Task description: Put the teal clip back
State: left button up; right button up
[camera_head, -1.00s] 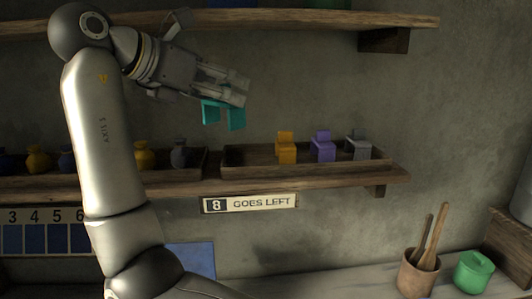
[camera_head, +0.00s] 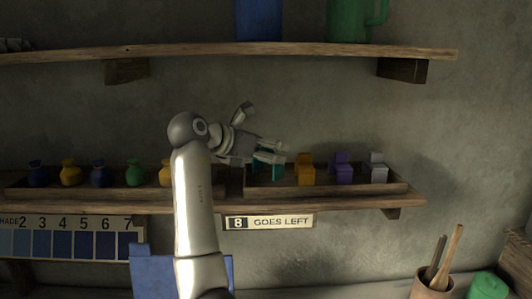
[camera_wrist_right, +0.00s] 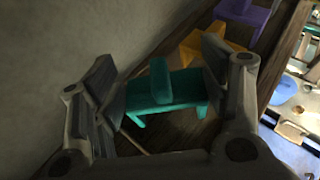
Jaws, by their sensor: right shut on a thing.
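The teal clip (camera_wrist_right: 165,91) is between the two fingers of my right gripper (camera_wrist_right: 163,88) in the right wrist view. My right gripper is shut on it. In the head view the gripper (camera_head: 272,152) is over the left part of the right-hand tray (camera_head: 330,192), and the teal clip (camera_head: 258,172) is partly hidden behind it. An orange clip (camera_head: 305,171), a purple clip (camera_head: 342,172) and a grey clip (camera_head: 376,169) stand in a row to its right. I cannot tell whether the teal clip touches the tray floor. My left gripper is not in view.
The tray sits on a wooden shelf (camera_head: 160,207) against a wall. Several small coloured pouches stand in the tray to the left. A sign (camera_head: 268,222) reading "8 GOES LEFT" hangs below. An upper shelf (camera_head: 230,49) runs above the arm.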

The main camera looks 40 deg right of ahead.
jog(key=shift+d+f, duration=0.1)
jog(key=shift+f, duration=0.75)
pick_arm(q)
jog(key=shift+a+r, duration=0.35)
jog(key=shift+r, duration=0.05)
pick_arm(e)
jog(key=shift+f, duration=0.1)
jog(key=o, duration=1)
jog(key=shift+f, duration=0.15)
jog(key=shift+c, duration=0.2)
pick_arm(q)
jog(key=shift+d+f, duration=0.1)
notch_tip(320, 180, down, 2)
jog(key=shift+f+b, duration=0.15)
jog(key=shift+b, duration=0.9)
pick_arm(e)
jog(key=v, duration=1.2)
